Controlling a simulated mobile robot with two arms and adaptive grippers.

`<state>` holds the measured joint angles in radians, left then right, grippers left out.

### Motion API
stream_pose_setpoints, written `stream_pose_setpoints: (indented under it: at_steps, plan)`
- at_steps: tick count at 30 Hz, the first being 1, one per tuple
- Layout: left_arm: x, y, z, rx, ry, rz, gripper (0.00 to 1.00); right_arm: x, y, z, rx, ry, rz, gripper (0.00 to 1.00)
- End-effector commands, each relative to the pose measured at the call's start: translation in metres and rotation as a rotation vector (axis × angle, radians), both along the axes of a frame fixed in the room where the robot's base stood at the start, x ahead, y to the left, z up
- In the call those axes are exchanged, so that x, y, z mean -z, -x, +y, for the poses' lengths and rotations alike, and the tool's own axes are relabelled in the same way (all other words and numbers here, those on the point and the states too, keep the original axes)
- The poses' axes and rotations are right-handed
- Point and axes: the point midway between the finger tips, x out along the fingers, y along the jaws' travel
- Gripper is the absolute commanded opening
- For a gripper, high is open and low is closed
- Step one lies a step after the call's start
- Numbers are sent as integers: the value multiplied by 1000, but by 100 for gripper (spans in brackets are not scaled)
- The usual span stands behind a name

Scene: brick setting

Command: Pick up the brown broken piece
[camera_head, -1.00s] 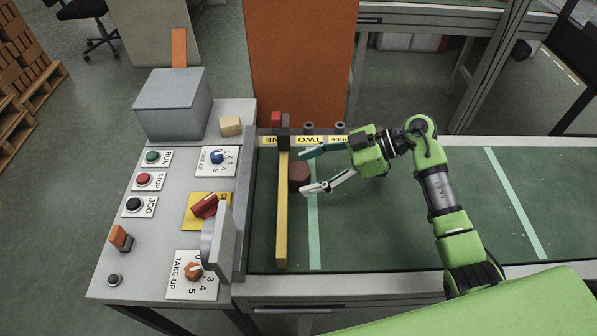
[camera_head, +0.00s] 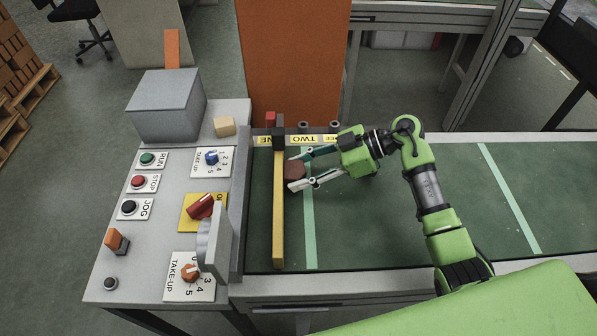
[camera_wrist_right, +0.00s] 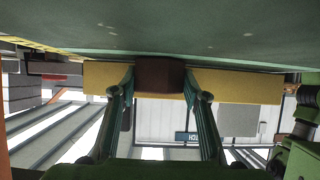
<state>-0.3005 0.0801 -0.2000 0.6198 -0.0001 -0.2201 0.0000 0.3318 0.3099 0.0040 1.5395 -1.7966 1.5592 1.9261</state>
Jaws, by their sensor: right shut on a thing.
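The brown broken piece (camera_head: 294,169) is a small reddish-brown block on the green belt (camera_head: 390,225), just right of the yellow bar (camera_head: 279,215). My right gripper (camera_head: 296,170) reaches it from the right, shut on it with one finger on each side. In the right wrist view the brown piece (camera_wrist_right: 159,73) sits between the two fingertips, with the yellow bar (camera_wrist_right: 235,87) behind it. Whether the piece is off the belt is hard to tell. My left gripper is not in view.
A control panel (camera_head: 150,235) with buttons, knobs and a grey box (camera_head: 167,105) stands on the left. An orange panel (camera_head: 292,60) rises behind the belt. The belt right of my arm is clear.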

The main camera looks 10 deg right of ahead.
Motion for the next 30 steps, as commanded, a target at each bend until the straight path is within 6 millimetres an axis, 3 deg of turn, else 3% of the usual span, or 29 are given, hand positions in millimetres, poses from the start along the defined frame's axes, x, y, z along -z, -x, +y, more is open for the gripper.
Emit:
stream_pose_setpoints:
  at_steps: [5, 14, 20, 30]
  plan:
    - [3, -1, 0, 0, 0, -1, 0, -17, -1, -3, -2, 2, -7, 20]
    - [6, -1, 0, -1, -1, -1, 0, -68, 0, -3, -2, 2, -7, 20]
    - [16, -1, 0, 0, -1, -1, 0, -64, 8, -46, 4, 5, 1, 20]
    - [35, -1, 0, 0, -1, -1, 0, -64, 28, -139, 3, 4, 2, 20]
